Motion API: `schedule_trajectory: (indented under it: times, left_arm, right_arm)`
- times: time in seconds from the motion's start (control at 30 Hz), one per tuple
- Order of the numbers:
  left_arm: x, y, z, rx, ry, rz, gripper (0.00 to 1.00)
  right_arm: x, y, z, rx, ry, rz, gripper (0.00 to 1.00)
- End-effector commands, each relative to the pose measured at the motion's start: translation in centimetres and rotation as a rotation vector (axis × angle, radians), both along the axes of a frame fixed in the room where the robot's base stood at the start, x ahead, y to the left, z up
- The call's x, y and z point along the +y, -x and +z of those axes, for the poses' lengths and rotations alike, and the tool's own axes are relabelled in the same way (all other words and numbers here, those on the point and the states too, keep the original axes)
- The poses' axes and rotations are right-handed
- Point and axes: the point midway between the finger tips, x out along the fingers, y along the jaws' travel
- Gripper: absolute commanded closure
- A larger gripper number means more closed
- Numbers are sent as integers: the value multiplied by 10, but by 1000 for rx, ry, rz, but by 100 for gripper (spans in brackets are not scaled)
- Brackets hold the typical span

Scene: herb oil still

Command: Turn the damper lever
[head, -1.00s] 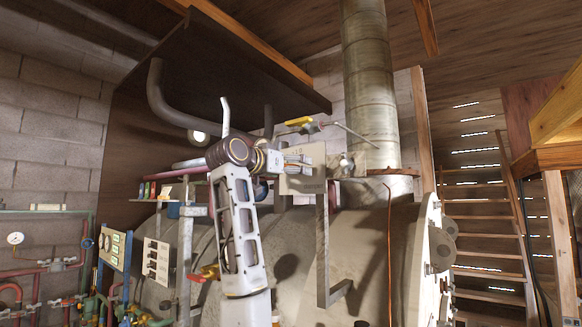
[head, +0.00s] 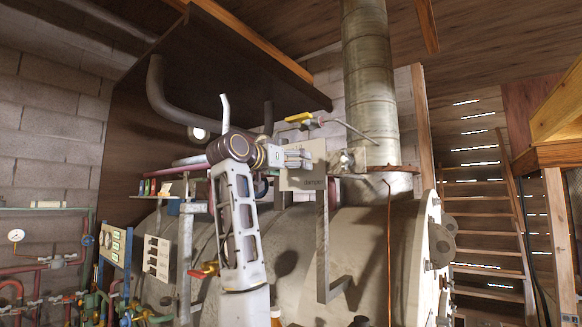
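A lever with a yellow grip (head: 298,117) stands above a pale plate (head: 312,178) on a metal post, left of the flue pipe (head: 370,80). A thin bent rod (head: 357,130) runs in front of the pipe; I cannot tell whether it joins the yellow grip. My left arm rises from the bottom, and its gripper (head: 298,159) points right, in front of the plate and below the yellow grip, seemingly apart from it. The fingers are small and blend with the plate, so their opening is unclear. My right gripper is not in view.
A large grey still body (head: 385,245) fills the middle below. A dark hood (head: 240,70) hangs above. A metal bracket (head: 347,161) sits at the pipe's base. Gauges and red pipes (head: 60,262) are at the left; wooden stairs (head: 485,230) are at the right.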

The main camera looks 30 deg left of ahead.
Motion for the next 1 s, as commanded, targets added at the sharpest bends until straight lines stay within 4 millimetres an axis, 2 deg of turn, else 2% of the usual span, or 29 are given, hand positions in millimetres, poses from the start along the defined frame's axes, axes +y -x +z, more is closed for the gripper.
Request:
schedule_trajectory:
  times: [0.47, 0.5, 0.57, 1.0]
  left_arm:
    - [1, 0, 0, 3, 59, 1, 31]
    - [1, 0, 0, 3, 59, 1, 6]
    - [1, 0, 0, 3, 59, 1, 0]
    - [1, 2, 0, 3, 59, 0, 0]
  right_arm:
    - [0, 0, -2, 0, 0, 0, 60]
    - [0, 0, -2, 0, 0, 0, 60]
    - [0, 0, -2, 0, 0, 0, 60]
    - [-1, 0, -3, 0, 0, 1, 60]
